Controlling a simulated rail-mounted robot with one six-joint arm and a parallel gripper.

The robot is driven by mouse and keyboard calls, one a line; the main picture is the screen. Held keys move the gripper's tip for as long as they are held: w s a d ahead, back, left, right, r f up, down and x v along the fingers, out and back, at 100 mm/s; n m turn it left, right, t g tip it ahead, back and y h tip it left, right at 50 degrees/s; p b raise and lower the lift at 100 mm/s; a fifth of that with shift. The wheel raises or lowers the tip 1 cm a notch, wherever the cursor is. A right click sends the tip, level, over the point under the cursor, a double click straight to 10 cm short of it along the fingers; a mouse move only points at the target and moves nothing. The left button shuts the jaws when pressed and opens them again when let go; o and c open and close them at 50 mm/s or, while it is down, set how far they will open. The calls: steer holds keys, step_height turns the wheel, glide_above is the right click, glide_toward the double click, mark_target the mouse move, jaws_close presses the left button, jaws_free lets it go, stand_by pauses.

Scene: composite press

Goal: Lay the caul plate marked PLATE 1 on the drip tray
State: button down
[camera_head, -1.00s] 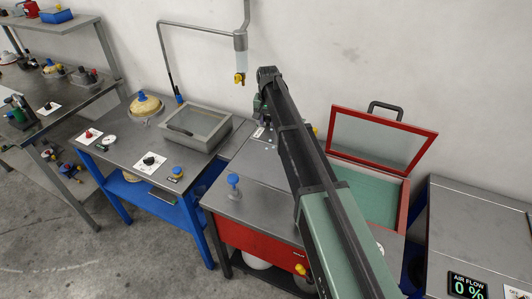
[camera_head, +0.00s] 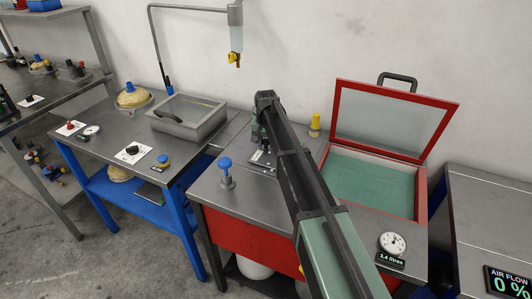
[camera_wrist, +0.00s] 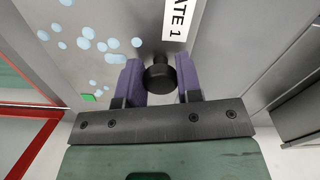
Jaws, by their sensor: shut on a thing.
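The caul plate (camera_wrist: 215,50) is grey metal with a white label of which "ATE 1" shows, a round black knob and pale blue spots at its left. My gripper (camera_wrist: 158,78) has its two purple fingers shut on the black knob (camera_wrist: 158,76). In the head view my gripper (camera_head: 259,140) is mostly hidden by my arm, over the red-fronted bench. A bit of the plate with a white label (camera_head: 261,157) shows there. I cannot tell whether the plate touches the bench.
An open red-framed box (camera_head: 369,182) with a green inside stands right of my arm, its glazed lid raised. A blue knob (camera_head: 226,168), a yellow knob (camera_head: 315,122) and a dial (camera_head: 393,243) are on the bench.

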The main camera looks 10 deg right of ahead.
steer(key=shift+f, duration=0.8)
steer(key=shift+r, duration=0.25)
steer(key=shift+f, duration=0.25)
steer(key=c, duration=0.8)
jaws_free()
steer(key=shift+r, duration=0.1)
step_height(320, 180, up, 13)
steer(key=p, duration=1.3)
steer(key=s+n, duration=0.1)
steer(key=s, duration=1)
steer(key=s+d+n, duration=0.1)
steer(key=s, duration=1.1)
steer(key=s+n, duration=0.2)
steer(key=s, duration=0.9)
steer(key=shift+s+d+f+b, duration=0.15)
steer(key=shift+d+f+b, duration=0.2)
steer(key=shift+d, duration=0.05)
